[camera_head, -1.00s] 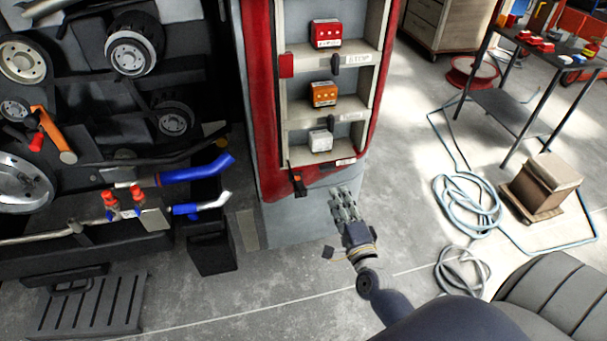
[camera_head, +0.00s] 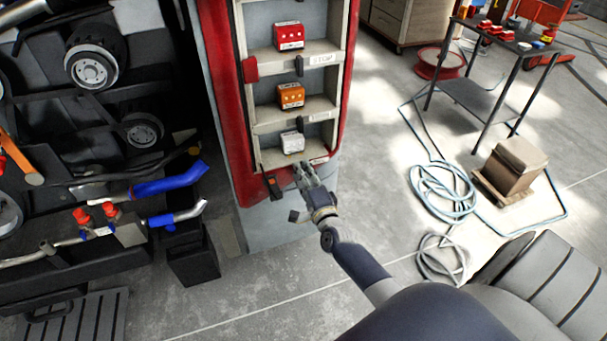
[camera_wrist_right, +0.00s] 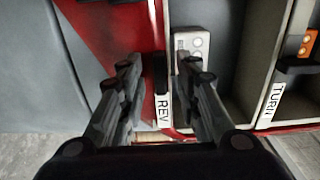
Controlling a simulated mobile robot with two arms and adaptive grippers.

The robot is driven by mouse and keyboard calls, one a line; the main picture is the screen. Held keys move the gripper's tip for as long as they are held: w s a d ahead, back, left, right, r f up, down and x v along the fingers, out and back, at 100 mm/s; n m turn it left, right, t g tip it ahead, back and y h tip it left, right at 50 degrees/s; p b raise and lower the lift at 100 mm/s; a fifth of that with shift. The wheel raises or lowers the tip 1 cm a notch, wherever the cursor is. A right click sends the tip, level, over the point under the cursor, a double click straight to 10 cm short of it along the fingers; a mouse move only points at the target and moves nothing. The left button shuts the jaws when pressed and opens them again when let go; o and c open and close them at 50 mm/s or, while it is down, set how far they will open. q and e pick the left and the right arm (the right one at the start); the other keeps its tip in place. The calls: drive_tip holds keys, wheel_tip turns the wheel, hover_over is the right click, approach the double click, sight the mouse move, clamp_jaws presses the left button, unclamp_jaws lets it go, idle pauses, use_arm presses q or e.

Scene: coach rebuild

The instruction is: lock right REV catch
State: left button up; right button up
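The dark right REV catch (camera_wrist_right: 161,73) shows in the right wrist view beside the white REV label (camera_wrist_right: 163,109). It lies lengthwise along the shelf edge, unlike the TURN catch (camera_wrist_right: 296,66), which stands across its edge. My right gripper (camera_wrist_right: 160,68) is open, its fingers on either side of the REV catch; I cannot tell if they touch it. In the head view my right gripper (camera_head: 304,168) is at the lowest shelf edge and hides the catch. The white box (camera_head: 292,142) sits on that shelf. My left gripper is out of view.
The red cabinet (camera_head: 217,100) also holds an orange box (camera_head: 290,96) and a red box (camera_head: 289,36) on higher shelves. A dark part (camera_head: 272,187) hangs at its lower left. Hoses (camera_head: 443,190) and a brown box (camera_head: 514,165) lie on the floor at right.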

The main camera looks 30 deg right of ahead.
drive_tip(key=shift+c, duration=0.6)
drive_tip(key=c, duration=0.5)
clamp_jaws()
drive_tip(key=n+p, duration=0.3)
drive_tip(key=n, duration=1.4)
drive_tip(key=shift+n, duration=0.6)
drive_tip(key=shift+f, duration=0.1)
